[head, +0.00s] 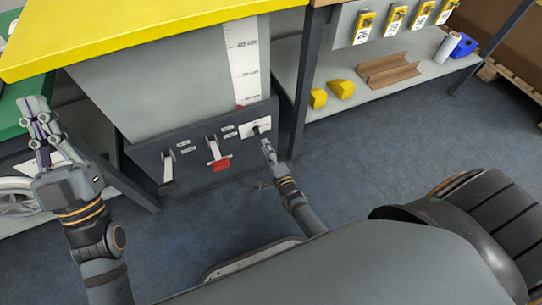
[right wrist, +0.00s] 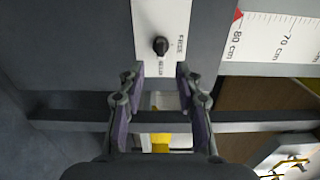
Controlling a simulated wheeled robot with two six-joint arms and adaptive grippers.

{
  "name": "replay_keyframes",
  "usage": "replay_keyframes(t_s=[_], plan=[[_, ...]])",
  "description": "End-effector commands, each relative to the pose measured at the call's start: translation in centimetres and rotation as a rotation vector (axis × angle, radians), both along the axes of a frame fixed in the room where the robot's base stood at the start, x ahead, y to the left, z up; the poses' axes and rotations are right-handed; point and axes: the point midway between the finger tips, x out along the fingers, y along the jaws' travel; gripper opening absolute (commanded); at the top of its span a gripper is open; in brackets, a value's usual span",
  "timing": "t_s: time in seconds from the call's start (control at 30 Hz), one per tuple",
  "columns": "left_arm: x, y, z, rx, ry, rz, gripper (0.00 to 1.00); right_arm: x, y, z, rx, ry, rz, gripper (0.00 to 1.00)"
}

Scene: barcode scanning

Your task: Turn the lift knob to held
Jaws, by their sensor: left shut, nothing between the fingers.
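The lift knob (head: 256,129) is a small black knob on a white label plate at the right of the dark panel under the yellow-topped table. In the right wrist view the knob (right wrist: 161,46) sits on its white plate (right wrist: 162,15), with small print beside and below it that seems to read FREE and HELD. My right gripper (head: 266,145) is just in front of the knob. In the right wrist view my right gripper (right wrist: 159,78) is open and empty, its fingertips apart and short of the knob. My left gripper (head: 37,108) is shut and empty, raised at the far left.
The panel also holds a lever with a red end (head: 219,163) and a grey lever (head: 168,170). A height scale (head: 243,58) with a red pointer is above the knob. A table leg (head: 302,85) stands right of the panel. Yellow blocks (head: 340,89) lie on a shelf.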

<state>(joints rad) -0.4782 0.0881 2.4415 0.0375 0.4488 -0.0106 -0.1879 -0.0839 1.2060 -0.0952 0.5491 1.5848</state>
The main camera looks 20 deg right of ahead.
Motion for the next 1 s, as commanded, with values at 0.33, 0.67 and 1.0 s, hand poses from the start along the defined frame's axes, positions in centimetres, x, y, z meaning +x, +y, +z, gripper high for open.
replay_keyframes(t_s=[0.33,0.67,1.0], plan=[[0.0,0.0,0.0,0.000,0.000,0.000,0.00,-5.2,-0.2,0.0,0.001,0.000,0.000,0.34],[0.0,0.0,0.0,0.000,0.000,0.000,0.00,-5.4,-0.2,0.0,0.001,0.000,0.000,0.34],[0.6,0.0,-0.7,-0.001,0.043,0.001,0.00,-4.7,-1.1,2.4,-0.111,-0.025,-0.010,0.34]])
